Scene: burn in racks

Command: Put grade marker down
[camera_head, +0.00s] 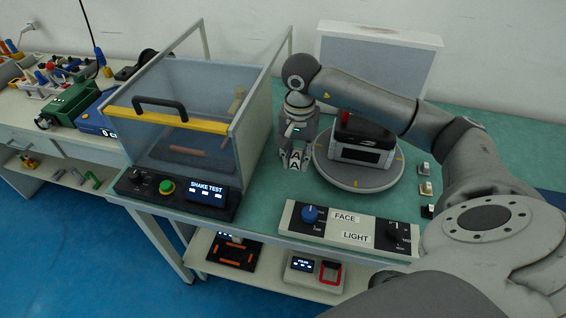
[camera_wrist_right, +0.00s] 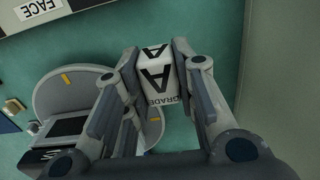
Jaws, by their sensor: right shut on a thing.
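The grade marker (camera_wrist_right: 157,77) is a small white block with a black letter A and the word GRADE, seen in the right wrist view. My right gripper (camera_wrist_right: 155,62) is shut on it, one finger on each side. In the head view the right gripper (camera_head: 294,160) points down over the green table top (camera_head: 262,193), left of the round turntable, with the marker (camera_head: 294,163) between its fingertips. Whether the marker touches the table is hard to tell. My left gripper is not in view.
A grey turntable (camera_head: 340,180) bearing a black-and-white device (camera_head: 362,143) stands right of the gripper. The shake test box (camera_head: 190,105) stands left. A FACE/LIGHT knob panel (camera_head: 348,229) lies at the front edge. Several small blocks (camera_head: 425,188) stand on the right.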

